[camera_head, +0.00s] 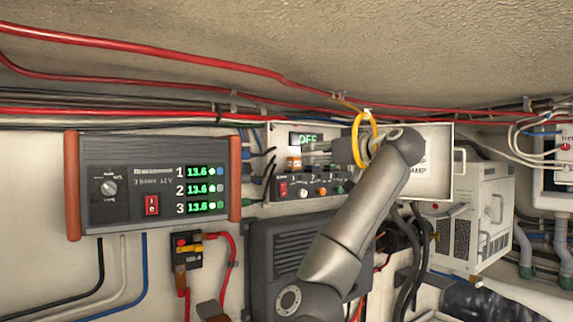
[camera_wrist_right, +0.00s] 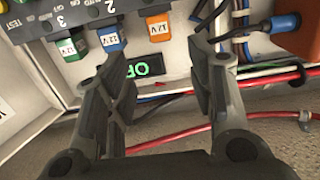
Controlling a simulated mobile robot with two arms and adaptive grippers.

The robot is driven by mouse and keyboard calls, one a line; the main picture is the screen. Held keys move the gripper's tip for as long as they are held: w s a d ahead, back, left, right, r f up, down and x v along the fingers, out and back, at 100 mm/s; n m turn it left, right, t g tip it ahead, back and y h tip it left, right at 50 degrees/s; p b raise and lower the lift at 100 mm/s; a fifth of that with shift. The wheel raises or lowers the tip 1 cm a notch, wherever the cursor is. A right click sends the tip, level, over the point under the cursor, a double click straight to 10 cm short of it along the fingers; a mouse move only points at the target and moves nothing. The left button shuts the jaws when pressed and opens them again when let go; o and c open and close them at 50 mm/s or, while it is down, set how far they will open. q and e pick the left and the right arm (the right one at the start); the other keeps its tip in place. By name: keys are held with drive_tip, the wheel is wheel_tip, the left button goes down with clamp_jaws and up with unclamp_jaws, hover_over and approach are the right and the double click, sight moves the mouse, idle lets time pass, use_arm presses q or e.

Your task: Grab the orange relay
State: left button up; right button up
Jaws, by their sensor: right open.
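The orange relay (camera_wrist_right: 158,27), with a white 12V label, sits in the relay box in the right wrist view, just beyond my right gripper's fingertips and roughly in line with the gap between them. In the head view its orange body (camera_head: 294,163) shows just left of the fingers, under the green-lit display. My right gripper (camera_wrist_right: 166,78) is open with nothing between its fingers; it also shows in the head view (camera_head: 318,153) in front of the box. A blue relay (camera_wrist_right: 111,40) and a green relay (camera_wrist_right: 72,46) sit beside the orange one. My left gripper is not in view.
A yellow loop (camera_head: 361,138) hangs by my right wrist. Red cables (camera_head: 150,50) run along above. A white ventilated unit (camera_head: 480,220) stands at right. Wires lie beside the right finger.

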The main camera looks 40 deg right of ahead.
sight(297, 158)
drive_tip(key=w+p, duration=0.4)
drive_tip(key=w, duration=0.1)
drive_tip(key=w+p, duration=0.2)
drive_tip(key=w, duration=0.1)
drive_tip(key=shift+d+f, duration=0.2)
drive_tip(key=shift+d, duration=0.05)
drive_tip(key=shift+w+d+f, duration=0.1)
drive_tip(key=shift+w+f, duration=0.15)
drive_tip(key=shift+w, duration=0.25)
drive_tip(key=c, duration=1)
